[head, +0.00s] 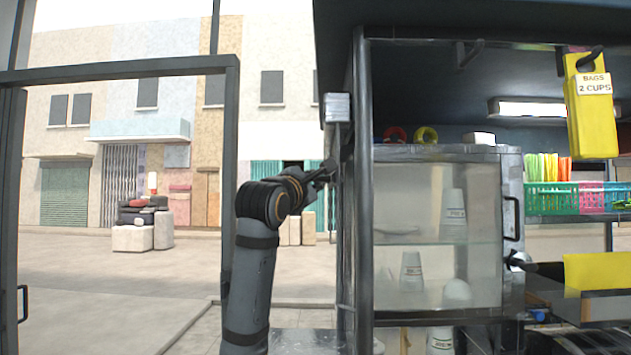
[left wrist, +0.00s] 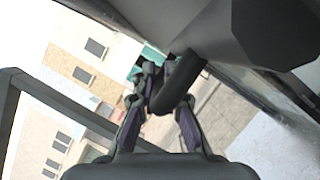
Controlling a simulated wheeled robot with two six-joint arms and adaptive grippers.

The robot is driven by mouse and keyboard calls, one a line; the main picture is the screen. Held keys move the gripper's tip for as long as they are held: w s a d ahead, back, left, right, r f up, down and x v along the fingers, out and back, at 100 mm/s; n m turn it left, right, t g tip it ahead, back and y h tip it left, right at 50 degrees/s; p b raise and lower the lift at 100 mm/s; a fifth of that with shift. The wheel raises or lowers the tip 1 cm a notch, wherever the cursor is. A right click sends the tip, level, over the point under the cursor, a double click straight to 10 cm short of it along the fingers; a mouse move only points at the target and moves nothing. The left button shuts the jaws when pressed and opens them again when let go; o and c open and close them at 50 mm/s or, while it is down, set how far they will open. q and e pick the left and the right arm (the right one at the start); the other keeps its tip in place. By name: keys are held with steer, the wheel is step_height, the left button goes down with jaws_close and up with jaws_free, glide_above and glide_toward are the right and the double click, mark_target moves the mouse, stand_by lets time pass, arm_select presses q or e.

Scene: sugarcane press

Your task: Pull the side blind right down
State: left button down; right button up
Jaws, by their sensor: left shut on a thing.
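The side blind's grey roller box (head: 337,107) sits high on the stall's left side, just outside the dark corner post. A narrow strip hangs below it, seen nearly edge-on. In the left wrist view my left gripper (left wrist: 160,105) is shut on a dark, round bar (left wrist: 180,82), which I take to be the blind's pull bar. The fingers lie on either side of it. The blind's face is hidden from the head view. My right gripper is not in view.
The corner post (head: 363,200) stands close right of my left gripper. Behind it is a glass cabinet (head: 430,225) with paper cups. A yellow bag pack (head: 592,110) hangs at the upper right. A dark door frame (head: 233,150) stands left; open pavement lies beyond.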

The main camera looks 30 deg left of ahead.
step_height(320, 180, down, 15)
steer(key=b, duration=1.3)
arm_select(q)
step_height(320, 180, down, 20)
steer(key=b, duration=0.3)
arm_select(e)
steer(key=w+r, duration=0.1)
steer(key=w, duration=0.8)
arm_select(q)
steer(key=shift+w, duration=0.15)
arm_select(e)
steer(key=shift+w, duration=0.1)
arm_select(q)
steer(key=c, duration=1.9)
jaws_free()
steer(key=o, duration=0.5)
steer(key=shift+s, duration=0.2)
steer(key=shift+w, duration=0.1)
steer(key=shift+r, duration=0.1)
